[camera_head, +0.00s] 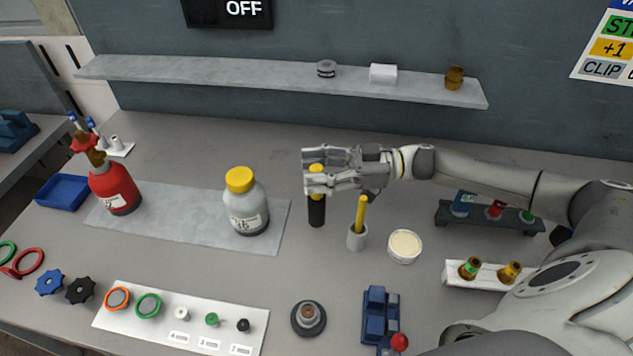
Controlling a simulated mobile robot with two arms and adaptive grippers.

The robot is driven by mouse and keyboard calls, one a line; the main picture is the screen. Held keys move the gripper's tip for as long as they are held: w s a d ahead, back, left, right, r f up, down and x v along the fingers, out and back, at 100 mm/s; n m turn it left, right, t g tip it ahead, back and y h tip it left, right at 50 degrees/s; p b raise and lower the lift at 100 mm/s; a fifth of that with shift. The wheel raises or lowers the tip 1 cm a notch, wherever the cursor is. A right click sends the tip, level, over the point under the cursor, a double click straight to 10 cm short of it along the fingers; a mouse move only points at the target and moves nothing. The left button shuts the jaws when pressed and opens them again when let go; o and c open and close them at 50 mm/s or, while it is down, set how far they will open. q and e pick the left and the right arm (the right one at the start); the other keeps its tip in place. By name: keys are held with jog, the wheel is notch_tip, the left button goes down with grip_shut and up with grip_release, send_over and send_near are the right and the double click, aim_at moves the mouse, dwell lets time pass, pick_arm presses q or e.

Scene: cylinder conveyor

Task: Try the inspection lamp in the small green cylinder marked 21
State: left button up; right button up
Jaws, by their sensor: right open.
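The inspection lamp appears to be the upright black and yellow stick (316,213) in the middle of the table. My right gripper (316,173) is open, with its fingers on either side of the stick's yellow upper part; I cannot tell whether they touch it. No small green cylinder marked 21 can be made out. A grey cylinder with a yellow cap (247,212) and a red cylinder (116,190) stand on a grey mat (183,217) to the left; their label numbers are too small to read surely. My left gripper is not in view.
A grey cup with a yellow stick (357,239) and a round cream-topped tub (405,246) stand close right of the lamp. A white board (150,333) with rings and knobs lies in front. A shelf (240,82) runs along the back wall.

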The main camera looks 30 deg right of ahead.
grip_shut()
dwell(0.3)
